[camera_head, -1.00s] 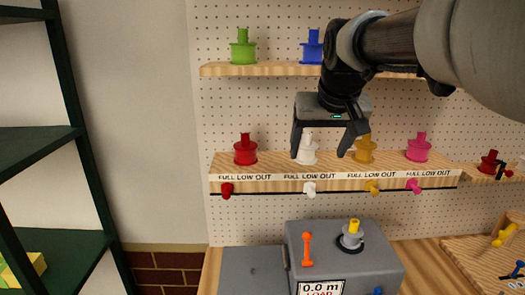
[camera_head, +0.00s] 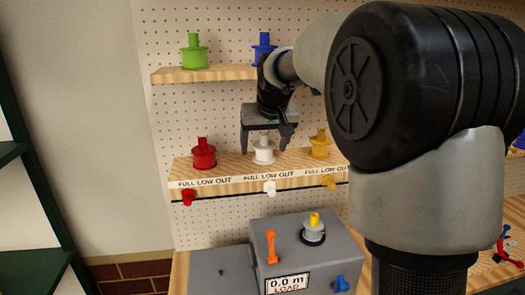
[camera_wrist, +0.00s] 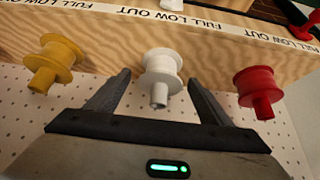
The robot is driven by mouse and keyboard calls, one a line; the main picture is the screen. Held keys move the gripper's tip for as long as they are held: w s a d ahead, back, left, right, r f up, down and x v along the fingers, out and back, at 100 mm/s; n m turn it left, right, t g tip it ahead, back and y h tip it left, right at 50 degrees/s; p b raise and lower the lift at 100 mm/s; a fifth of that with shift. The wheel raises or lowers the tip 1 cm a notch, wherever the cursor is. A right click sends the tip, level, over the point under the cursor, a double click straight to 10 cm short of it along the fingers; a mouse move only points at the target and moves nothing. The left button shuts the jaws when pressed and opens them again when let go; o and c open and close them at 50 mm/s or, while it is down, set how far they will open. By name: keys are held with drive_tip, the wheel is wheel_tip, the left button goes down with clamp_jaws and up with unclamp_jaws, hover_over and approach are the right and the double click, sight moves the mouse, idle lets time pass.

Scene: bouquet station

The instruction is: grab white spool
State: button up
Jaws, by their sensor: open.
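The white spool (camera_head: 264,152) stands upright on the lower wooden shelf, between the red spool (camera_head: 203,154) and the yellow spool (camera_head: 320,145). In the wrist view the white spool (camera_wrist: 161,74) shows between my two fingers, with the red spool (camera_wrist: 257,90) on the right and the yellow spool (camera_wrist: 53,62) on the left. My gripper (camera_head: 265,150) is open at the white spool, with one finger on either side of it. In the wrist view my gripper (camera_wrist: 158,90) shows gaps between both fingers and the spool.
The lower shelf (camera_head: 230,175) has a labelled front edge with coloured knobs, including a white knob (camera_head: 269,188). Green (camera_head: 194,52) and blue (camera_head: 262,46) spools stand on the upper shelf. A grey machine (camera_head: 300,255) sits below. My arm covers the right side.

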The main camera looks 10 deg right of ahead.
drive_tip(key=c, duration=1.2)
